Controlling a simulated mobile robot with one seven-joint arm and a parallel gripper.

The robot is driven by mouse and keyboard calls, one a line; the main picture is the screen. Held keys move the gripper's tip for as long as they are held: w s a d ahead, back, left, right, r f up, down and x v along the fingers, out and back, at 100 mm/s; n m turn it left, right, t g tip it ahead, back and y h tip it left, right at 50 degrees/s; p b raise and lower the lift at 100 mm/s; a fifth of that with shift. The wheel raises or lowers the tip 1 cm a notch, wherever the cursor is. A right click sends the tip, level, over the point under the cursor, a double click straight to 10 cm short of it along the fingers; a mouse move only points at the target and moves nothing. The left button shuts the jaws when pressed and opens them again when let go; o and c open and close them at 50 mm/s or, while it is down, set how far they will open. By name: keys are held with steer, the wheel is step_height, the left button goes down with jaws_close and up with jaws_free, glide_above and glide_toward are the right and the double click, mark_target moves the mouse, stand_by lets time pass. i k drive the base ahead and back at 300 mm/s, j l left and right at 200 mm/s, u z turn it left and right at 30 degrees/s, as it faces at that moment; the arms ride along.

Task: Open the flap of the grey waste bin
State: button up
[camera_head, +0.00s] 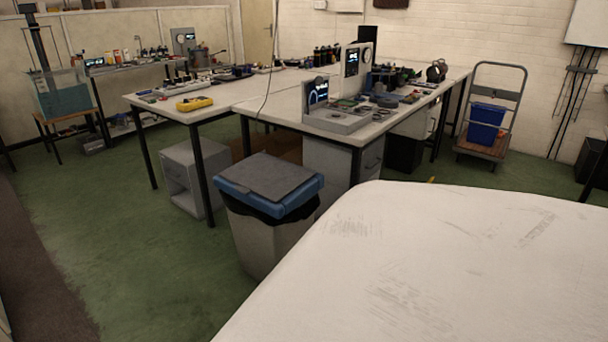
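The grey waste bin (262,245) stands on the green floor left of centre, in front of the worktables. It has a blue rim (298,200) with a black liner edge hanging below it. Its dark grey flap (268,177) lies flat across the top, and the bin looks closed. The lower right of the bin is hidden behind a large white surface in the foreground. My gripper does not show in this view.
A large white surface (440,265) fills the lower right. White worktables (230,92) with instruments stand behind the bin, with a grey cabinet (186,178) beneath. A trolley with a blue crate (486,124) stands at the right. The green floor (120,260) left of the bin is clear.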

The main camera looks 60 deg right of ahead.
mark_target(272, 179)
steer(key=i+z, duration=0.1)
steer(key=z, duration=1.4)
steer(key=i+j, duration=0.45)
steer(key=i, duration=0.2)
steer(key=i+j+z, duration=0.1)
steer(key=i+j, duration=0.35)
steer(key=i, duration=0.2)
steer(key=i+j, duration=0.45)
steer(key=i, duration=0.2)
